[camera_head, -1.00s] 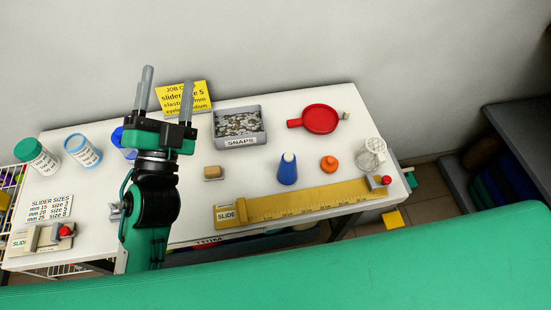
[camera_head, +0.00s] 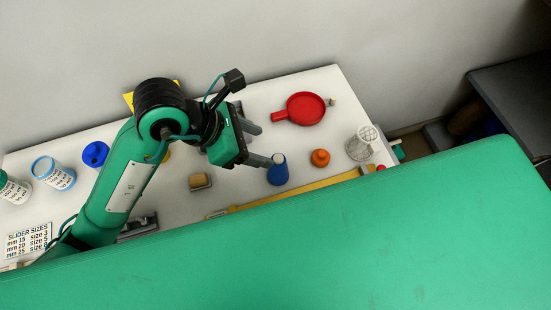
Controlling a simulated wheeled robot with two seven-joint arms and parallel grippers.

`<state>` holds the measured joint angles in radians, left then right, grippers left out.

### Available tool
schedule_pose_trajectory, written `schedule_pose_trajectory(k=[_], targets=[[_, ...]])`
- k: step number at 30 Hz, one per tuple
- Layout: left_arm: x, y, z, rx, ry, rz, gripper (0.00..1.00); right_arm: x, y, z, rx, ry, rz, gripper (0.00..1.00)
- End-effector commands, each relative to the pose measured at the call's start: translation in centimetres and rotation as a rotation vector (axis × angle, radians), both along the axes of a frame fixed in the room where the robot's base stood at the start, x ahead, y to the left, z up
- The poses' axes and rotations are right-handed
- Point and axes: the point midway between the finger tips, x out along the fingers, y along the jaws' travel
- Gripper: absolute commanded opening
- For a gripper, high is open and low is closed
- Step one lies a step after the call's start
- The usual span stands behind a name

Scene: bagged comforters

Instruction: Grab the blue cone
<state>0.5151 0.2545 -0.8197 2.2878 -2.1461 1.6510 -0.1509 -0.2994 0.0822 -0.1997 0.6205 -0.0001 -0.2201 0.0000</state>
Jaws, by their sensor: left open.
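The blue cone (camera_head: 278,172) stands upright on the white table, with a pale grey top. My left gripper (camera_head: 264,146) reaches in from the left, with its two grey fingers spread and pointing right. The nearer finger's tip is right beside the cone's top; I cannot tell whether it touches. The farther finger ends above and left of the cone. Nothing shows between the fingers. My right gripper does not show.
A red pan (camera_head: 305,108) lies behind the cone and an orange knob-like piece (camera_head: 320,158) stands to its right. A wire-mesh cup (camera_head: 368,134) is farther right. A tan block (camera_head: 200,181) and yellow ruler (camera_head: 290,190) lie nearby. A green surface (camera_head: 330,240) fills the foreground.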

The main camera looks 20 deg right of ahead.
Motion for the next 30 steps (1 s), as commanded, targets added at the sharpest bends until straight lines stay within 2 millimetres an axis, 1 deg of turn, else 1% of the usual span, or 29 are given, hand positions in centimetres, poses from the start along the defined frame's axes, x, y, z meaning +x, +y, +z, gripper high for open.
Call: schedule_pose_trajectory(k=[1, 3, 6, 8, 15, 18, 24, 26, 30], targets=[[0.5, 0.6, -0.4, 0.051, -0.025, 0.004, 0.60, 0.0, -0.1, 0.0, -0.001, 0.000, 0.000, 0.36], [0.9, 1.2, -0.8, 0.100, -0.047, 0.011, 0.60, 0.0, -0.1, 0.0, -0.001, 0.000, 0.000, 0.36], [1.2, 1.3, -1.5, 0.132, -0.058, 0.016, 0.60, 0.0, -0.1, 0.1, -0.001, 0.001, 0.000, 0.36], [1.2, 0.9, -2.3, 0.137, -0.056, 0.016, 0.60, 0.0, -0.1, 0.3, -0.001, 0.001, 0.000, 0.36], [1.1, -1.8, -6.2, 0.134, -0.054, 0.015, 0.60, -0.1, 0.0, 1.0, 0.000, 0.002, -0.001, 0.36], [1.2, -2.5, -7.4, 0.133, -0.056, 0.016, 0.60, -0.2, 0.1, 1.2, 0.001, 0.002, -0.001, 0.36], [1.2, -3.2, -8.4, 0.133, -0.058, 0.016, 0.60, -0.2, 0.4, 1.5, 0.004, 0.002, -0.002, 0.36], [1.1, -3.5, -8.7, 0.132, -0.057, 0.015, 0.60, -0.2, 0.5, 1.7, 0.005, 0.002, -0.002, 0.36], [0.6, -4.5, -10.1, 0.132, -0.053, 0.015, 0.60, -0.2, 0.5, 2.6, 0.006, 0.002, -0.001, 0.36]])
